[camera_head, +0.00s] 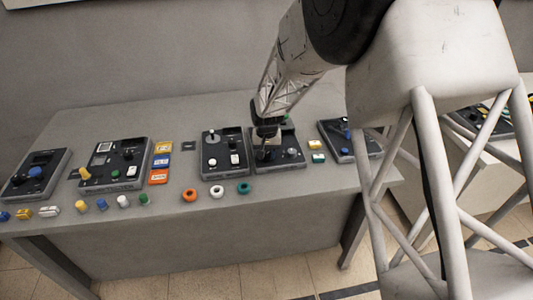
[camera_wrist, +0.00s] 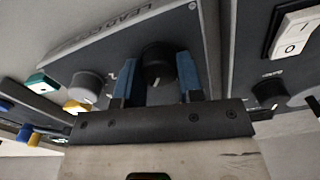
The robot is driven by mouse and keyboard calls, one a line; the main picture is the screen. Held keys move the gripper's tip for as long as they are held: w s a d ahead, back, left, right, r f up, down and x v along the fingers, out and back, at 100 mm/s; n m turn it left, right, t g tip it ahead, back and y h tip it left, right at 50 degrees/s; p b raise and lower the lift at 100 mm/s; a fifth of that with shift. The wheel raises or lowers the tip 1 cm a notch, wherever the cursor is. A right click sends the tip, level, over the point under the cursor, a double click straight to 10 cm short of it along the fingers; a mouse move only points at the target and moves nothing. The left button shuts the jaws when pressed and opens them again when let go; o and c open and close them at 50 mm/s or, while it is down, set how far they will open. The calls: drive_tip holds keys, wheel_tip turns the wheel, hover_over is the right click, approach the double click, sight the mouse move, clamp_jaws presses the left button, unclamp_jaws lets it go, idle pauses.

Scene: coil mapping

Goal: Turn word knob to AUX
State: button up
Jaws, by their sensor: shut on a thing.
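My gripper (camera_head: 266,138) reaches down onto a dark grey panel (camera_head: 262,165) right of the table's middle. In the wrist view, its two blue fingers (camera_wrist: 158,78) stand on both sides of a round black knob (camera_wrist: 158,62) and are shut on it. The knob has a pale pointer mark facing the gripper. Lettering beginning "LEAD" runs along the panel's edge (camera_wrist: 120,30); a small mark beside the knob is too unclear to read. No AUX label is legible. In the head view the gripper hides the knob.
A grey knob (camera_wrist: 87,85) sits beside the gripped one. The neighbouring panel carries a white rocker switch (camera_wrist: 295,33) and a black knob (camera_wrist: 268,90). Coloured rings (camera_head: 190,195) lie in front. Green and yellow blocks (camera_head: 316,151) stand right of the panel.

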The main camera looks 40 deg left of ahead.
sight(267, 154)
drive_tip(key=shift+m, duration=0.5)
drive_tip(key=o, duration=0.9)
drive_tip(key=shift+r, duration=3.95)
drive_tip(key=shift+d, duration=0.1)
